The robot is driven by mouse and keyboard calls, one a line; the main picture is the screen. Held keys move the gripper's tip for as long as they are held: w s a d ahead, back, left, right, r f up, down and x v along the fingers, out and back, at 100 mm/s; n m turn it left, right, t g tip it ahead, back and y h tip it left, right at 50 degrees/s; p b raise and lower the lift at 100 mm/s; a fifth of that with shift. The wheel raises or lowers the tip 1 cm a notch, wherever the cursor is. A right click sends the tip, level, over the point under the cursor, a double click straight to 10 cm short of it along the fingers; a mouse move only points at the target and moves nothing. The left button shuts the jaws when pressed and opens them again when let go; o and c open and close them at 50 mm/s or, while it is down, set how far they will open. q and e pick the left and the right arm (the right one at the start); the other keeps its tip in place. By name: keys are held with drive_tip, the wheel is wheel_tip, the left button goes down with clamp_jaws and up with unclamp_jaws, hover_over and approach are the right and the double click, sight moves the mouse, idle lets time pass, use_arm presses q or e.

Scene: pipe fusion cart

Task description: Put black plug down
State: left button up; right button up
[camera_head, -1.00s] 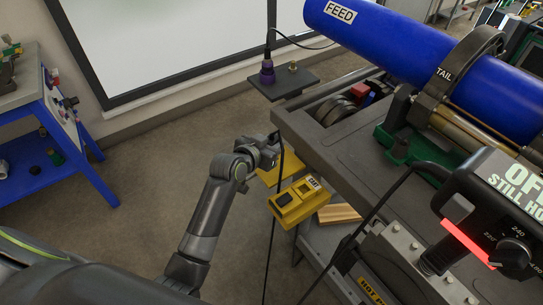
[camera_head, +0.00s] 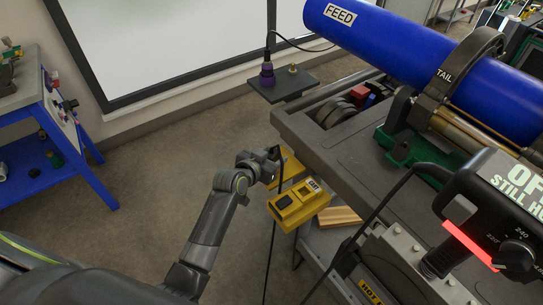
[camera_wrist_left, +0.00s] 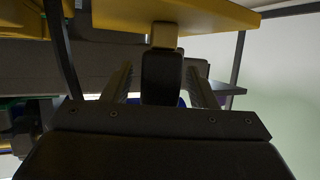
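My left gripper (camera_head: 275,160) is beside the yellow boxes at the cart's near left corner. In the left wrist view, its two fingers (camera_wrist_left: 160,88) stand apart. A black block, which looks like the black plug (camera_wrist_left: 162,78), is between or just beyond them, with a visible gap on each side. A tan piece joins its top and reaches a yellow surface (camera_wrist_left: 190,12). I cannot tell whether the plug is seated there. In the head view the plug is hidden by the gripper. My right gripper is not in view.
A yellow box (camera_head: 299,204) with a black top sits right of the gripper. A black cable (camera_head: 270,245) hangs below. The grey cart (camera_head: 350,150) carries a blue pipe (camera_head: 420,60). A purple plug (camera_head: 267,76) stands on a small shelf. Open floor lies left.

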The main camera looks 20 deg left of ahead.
use_arm(q)
drive_tip(key=shift+r, duration=0.1)
drive_tip(key=shift+s+r, duration=0.1)
drive_tip(key=v, duration=1.1)
drive_tip(key=shift+s+a+r, duration=0.15)
drive_tip(key=shift+s+r, duration=0.1)
drive_tip(key=shift+s, duration=0.05)
drive_tip(key=s+a+f+n+g+y, duration=0.15)
drive_tip(key=s+f, duration=0.25)
drive_tip(key=f, duration=0.7)
drive_tip(key=s+a+f+g+y, duration=0.1)
drive_tip(key=s+a+f+g, duration=0.25)
drive_tip(key=f, duration=0.65)
drive_tip(key=s+a+f+n+g+y, duration=0.15)
drive_tip(key=s+f, duration=0.35)
drive_tip(key=f, duration=0.6)
drive_tip(key=s+a+f+g, duration=0.1)
drive_tip(key=s+f, duration=0.4)
drive_tip(key=s, duration=0.4)
drive_tip(key=s+a+f+g, duration=0.1)
drive_tip(key=s+f, duration=0.4)
drive_tip(key=s, duration=0.5)
drive_tip(key=s+a+f+g, duration=0.1)
drive_tip(key=s+f+g, duration=0.2)
drive_tip(key=s, duration=0.7)
wheel_tip(320, 180, down, 2)
drive_tip(key=shift+a+f+n+y, duration=0.2)
drive_tip(key=shift+a+n+y, duration=0.05)
drive_tip(key=shift+n+y, duration=0.05)
drive_tip(key=shift+g, duration=0.25)
